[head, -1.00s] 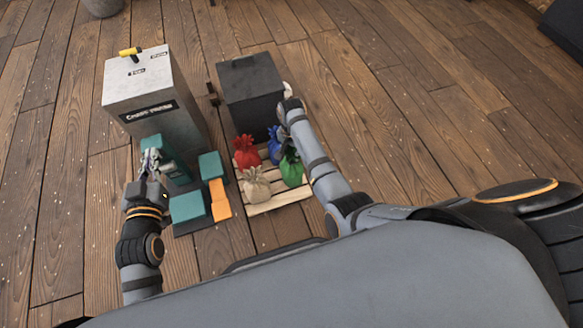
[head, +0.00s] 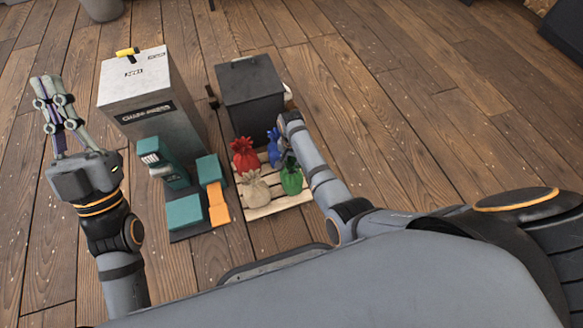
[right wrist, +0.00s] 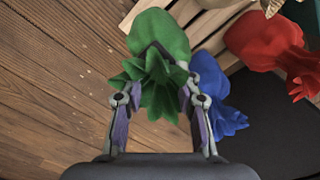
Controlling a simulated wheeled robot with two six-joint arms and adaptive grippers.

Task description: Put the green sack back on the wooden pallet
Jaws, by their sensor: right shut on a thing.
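The green sack (head: 291,180) is at the front right of the wooden pallet (head: 262,210). In the right wrist view the green sack (right wrist: 158,80) has its gathered neck between the fingers of my right gripper (right wrist: 158,120), which is shut on it. I cannot tell whether the sack's base touches the slats. In the head view my right arm hides most of that gripper. My left gripper (head: 50,95) is raised over the floor at the far left, open and empty.
A red sack (head: 243,154), a blue sack (head: 273,148) and a beige sack (head: 255,188) stand on the pallet. A dark bin (head: 250,90) is behind it. A grey cabinet (head: 150,105) and a teal machine (head: 163,165) stand to the left.

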